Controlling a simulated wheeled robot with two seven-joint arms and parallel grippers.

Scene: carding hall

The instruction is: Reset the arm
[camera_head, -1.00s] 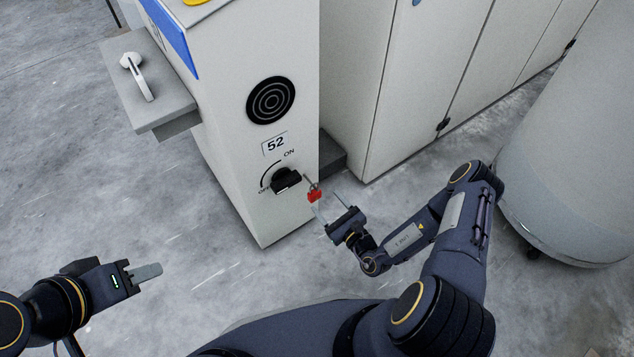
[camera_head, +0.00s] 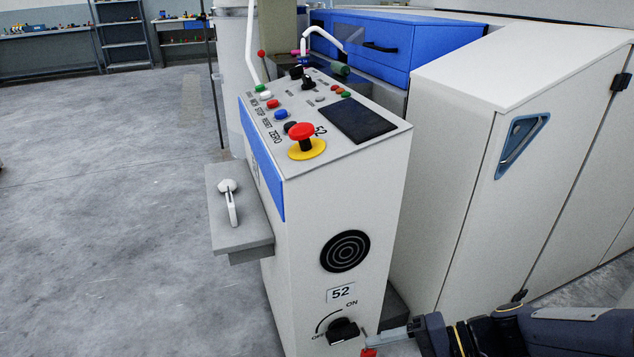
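My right gripper (camera_head: 398,333) comes in from the lower right, low beside the control cabinet (camera_head: 308,230). One grey finger shows, pointing left toward the black rotary switch (camera_head: 343,330) on the cabinet's front. A small red object (camera_head: 369,352), like a padlock, is just right of and below the switch at the bottom edge, close to the fingertip. The second finger cannot be made out, so the opening is unclear. The knob's exact setting between OFF and ON is hard to read. My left gripper is out of view.
The cabinet top carries a red emergency button (camera_head: 302,132) on a yellow base, several coloured buttons and a dark screen (camera_head: 357,119). A side shelf (camera_head: 240,235) holds a white handle (camera_head: 230,203). Large white machine panels (camera_head: 500,200) stand right. Open floor (camera_head: 100,220) lies left.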

